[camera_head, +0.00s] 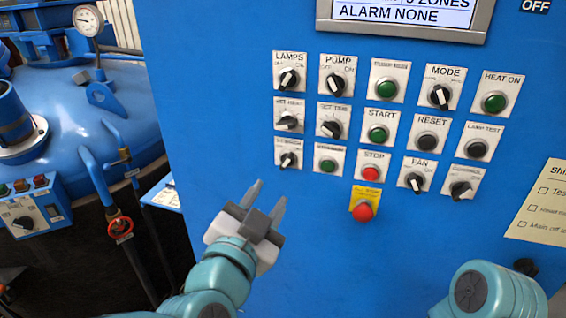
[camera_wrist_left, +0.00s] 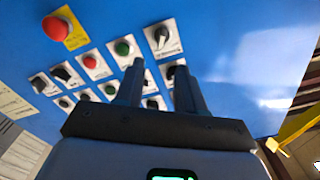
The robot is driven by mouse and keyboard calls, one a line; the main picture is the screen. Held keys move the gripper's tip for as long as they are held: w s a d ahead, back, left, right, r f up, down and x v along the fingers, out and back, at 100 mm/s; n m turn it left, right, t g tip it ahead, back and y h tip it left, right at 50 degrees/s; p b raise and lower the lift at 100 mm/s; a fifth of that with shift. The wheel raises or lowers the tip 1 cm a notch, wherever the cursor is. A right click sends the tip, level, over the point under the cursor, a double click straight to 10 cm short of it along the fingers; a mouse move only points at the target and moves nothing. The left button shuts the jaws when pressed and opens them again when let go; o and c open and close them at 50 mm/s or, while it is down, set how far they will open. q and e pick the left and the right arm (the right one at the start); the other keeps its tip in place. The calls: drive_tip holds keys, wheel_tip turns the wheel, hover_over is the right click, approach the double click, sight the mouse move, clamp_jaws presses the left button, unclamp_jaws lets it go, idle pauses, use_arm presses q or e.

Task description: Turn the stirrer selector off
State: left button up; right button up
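The control panel has several black selector knobs on white plates. The lower-left knob (camera_head: 288,159) has a label too small to read surely; it may be the stirrer selector. Its pale pointer looks tilted slightly off upright. In the left wrist view, a black knob on a white plate (camera_wrist_left: 162,38), seemingly the same one, lies just beyond the fingertips. My left gripper (camera_head: 264,200) is open and empty, below and left of that knob, apart from the panel controls. Its two fingers also show in the left wrist view (camera_wrist_left: 157,80). My right gripper is out of view.
A red stop button on a yellow plate (camera_head: 363,210) sits right of my left gripper. A green button (camera_head: 327,165) is beside the lower-left knob. A blue vessel with a gauge (camera_head: 88,20) stands left. The panel face below the controls is mostly clear.

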sight(285, 164)
use_arm(q)
drive_tip(key=p+x, duration=0.2)
drive_tip(key=x, duration=0.8)
drive_tip(key=shift+w+p, duration=0.35)
drive_tip(key=shift+w, duration=0.05)
drive_tip(key=shift+d, duration=0.1)
clamp_jaws()
